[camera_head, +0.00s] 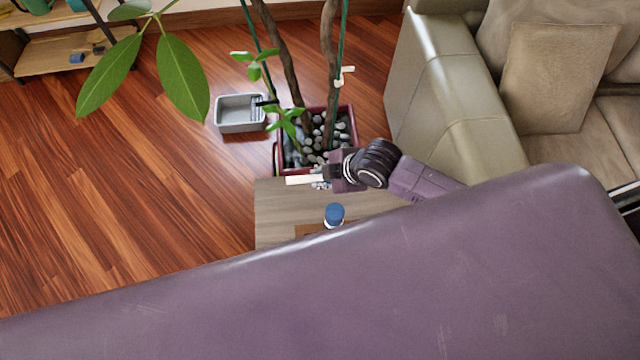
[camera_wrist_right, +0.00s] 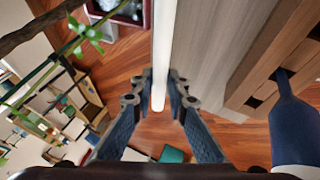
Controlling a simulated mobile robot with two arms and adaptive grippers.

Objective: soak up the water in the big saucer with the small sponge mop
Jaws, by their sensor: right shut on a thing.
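My right gripper (camera_head: 326,176) is beside the plant pot, above a wooden surface. It is shut on a white bar (camera_head: 300,180), which looks like the mop's handle. In the right wrist view, the fingertips (camera_wrist_right: 161,76) close on the white bar (camera_wrist_right: 163,45), which runs out past the top edge. No sponge head can be made out. The dark red square pot (camera_head: 352,118) holds grey stones and plant stems. A dark red rim (camera_head: 275,158) shows at its left foot and may be the big saucer. Water cannot be made out. My left gripper is out of view.
A grey basin (camera_head: 240,125) with a dark insert stands on the floor left of the pot. A blue-capped bottle (camera_head: 334,214) stands on the wooden surface (camera_head: 275,215). A sofa (camera_head: 445,95) is at the right. The wood floor at left is clear. Stems and leaves rise above the pot.

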